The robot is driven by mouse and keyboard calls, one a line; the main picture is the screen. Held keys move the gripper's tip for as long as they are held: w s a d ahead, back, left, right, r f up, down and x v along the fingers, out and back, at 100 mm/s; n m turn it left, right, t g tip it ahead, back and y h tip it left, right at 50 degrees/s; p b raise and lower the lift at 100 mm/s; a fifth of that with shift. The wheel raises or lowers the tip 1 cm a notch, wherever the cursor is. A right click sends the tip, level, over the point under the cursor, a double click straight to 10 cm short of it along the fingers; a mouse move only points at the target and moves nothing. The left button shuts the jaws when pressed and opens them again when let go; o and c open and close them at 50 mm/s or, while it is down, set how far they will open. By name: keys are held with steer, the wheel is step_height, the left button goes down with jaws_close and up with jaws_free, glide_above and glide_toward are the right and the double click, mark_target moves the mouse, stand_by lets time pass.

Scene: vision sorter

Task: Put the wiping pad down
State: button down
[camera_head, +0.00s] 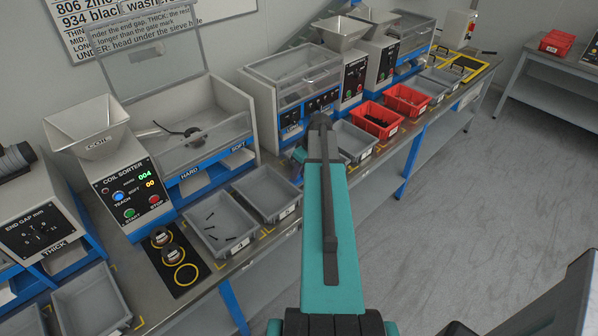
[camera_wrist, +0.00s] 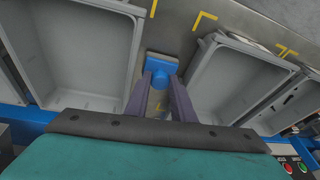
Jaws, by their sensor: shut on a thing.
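The wiping pad (camera_wrist: 162,62) is a small blue block with a rounded blue knob, near the middle of the wrist view. My gripper (camera_wrist: 161,88) reaches toward it with two dark purple fingers, shut on the knob. The pad is over the grey bench strip (camera_wrist: 178,38) between two grey trays; I cannot tell whether its underside touches the bench. In the head view my teal arm stretches over the bench, and the pad and fingertips are hidden behind it.
A grey tray stands left of the pad (camera_wrist: 133,50) and another right of it (camera_wrist: 196,75), both close. Yellow corner marks (camera_wrist: 205,18) are on the bench. In the head view, the coil sorter (camera_head: 130,185) stands left and red bins (camera_head: 378,118) stand beyond my arm.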

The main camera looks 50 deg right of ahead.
steer(key=shift+f, duration=0.1)
steer(key=c, duration=1.5)
jaws_free()
steer(key=shift+r, duration=0.2)
steer(key=shift+b+v, duration=1.5)
steer(key=shift+v, duration=4.45)
steer(key=shift+s, duration=0.1)
